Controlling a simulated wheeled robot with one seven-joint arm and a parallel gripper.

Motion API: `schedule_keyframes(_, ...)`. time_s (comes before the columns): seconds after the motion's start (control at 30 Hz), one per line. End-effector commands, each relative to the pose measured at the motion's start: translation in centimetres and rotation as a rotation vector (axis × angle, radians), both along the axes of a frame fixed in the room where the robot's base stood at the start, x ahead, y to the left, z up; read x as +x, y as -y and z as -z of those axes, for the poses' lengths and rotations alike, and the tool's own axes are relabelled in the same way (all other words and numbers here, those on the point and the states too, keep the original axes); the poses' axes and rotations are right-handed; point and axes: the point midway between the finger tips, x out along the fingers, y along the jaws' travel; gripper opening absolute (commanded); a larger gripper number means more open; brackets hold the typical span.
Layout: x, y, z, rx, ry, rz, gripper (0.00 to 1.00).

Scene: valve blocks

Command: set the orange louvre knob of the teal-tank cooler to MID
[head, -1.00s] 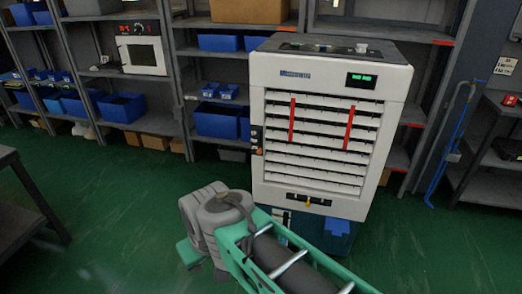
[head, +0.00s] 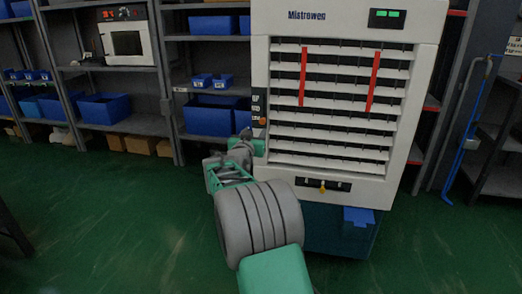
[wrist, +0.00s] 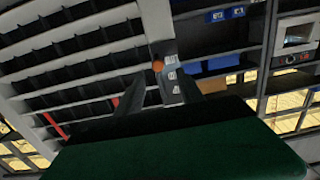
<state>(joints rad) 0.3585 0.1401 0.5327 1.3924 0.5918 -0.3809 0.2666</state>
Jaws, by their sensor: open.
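The white cooler (head: 262,60) stands ahead on a teal tank (head: 320,235) in the head view. Its orange louvre knob (head: 263,121) sits on a narrow dark panel at the cooler's left edge, beside the lowest of several small labels. The label text is too small to read. In the wrist view the orange knob (wrist: 158,66) shows ahead of the jaws, near the end of the label row (wrist: 172,75). My gripper (head: 252,142) is just below the knob in the head view. In the wrist view my gripper (wrist: 160,88) is open, its fingers apart and empty, with no visible contact.
White louvre slats (head: 335,100) with two red strips fill the cooler's front. A yellow knob (head: 322,188) sits on its lower panel. Shelves with blue bins (head: 207,117) stand behind at left. A blue hose (head: 462,145) hangs at right.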

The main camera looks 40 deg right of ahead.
Motion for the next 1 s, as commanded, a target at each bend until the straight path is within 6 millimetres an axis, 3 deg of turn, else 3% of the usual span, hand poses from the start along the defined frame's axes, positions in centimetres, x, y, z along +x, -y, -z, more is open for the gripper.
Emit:
schedule_keyframes(0.17,0.8,2.0,0.1,-0.032,0.028,0.016,0.45)
schedule_keyframes(0.5,4.4,6.5,0.1,-0.03,0.025,0.013,0.45)
schedule_keyframes(0.83,4.8,7.0,-0.1,-0.03,0.025,0.01,0.44)
schedule_keyframes(1.0,4.8,7.0,-0.1,-0.03,0.025,0.01,0.3)
